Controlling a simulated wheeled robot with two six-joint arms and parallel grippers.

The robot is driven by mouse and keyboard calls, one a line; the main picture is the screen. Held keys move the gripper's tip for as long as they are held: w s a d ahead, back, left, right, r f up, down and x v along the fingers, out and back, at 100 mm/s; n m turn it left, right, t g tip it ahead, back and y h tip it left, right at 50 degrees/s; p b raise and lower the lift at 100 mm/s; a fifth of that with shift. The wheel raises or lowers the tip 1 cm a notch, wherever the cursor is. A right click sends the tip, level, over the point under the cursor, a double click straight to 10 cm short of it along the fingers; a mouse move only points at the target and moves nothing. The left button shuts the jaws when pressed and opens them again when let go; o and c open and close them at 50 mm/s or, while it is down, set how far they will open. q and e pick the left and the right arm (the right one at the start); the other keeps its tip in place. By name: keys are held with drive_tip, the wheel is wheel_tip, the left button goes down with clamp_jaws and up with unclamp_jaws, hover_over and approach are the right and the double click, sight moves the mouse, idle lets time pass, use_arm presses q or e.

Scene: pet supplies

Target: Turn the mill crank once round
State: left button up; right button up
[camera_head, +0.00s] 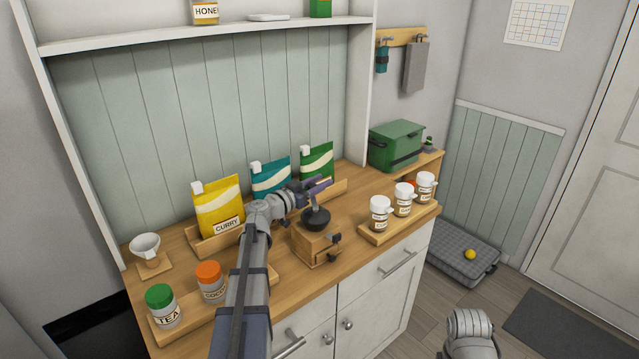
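The mill (312,248) stands on the wooden counter near its front edge. It has a wooden box body with a dark bowl (317,222) on top, and dark parts stick out at its front right. My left gripper (318,187) is just above the mill's top, with its arm reaching in from the lower front. The crank is not clearly visible; the gripper covers the area over the bowl. I cannot tell whether the fingers are open or shut, or whether they touch the crank.
Behind the mill stand yellow (218,208), teal (271,178) and green (317,162) bags. Three white-lidded jars (404,197) stand on a tray to the right. Tea (163,307) and cocoa (210,283) jars and a white cup (146,246) are left. A green box (396,146) sits at back right.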

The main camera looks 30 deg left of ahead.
use_arm(q)
clamp_jaws()
idle(1.0)
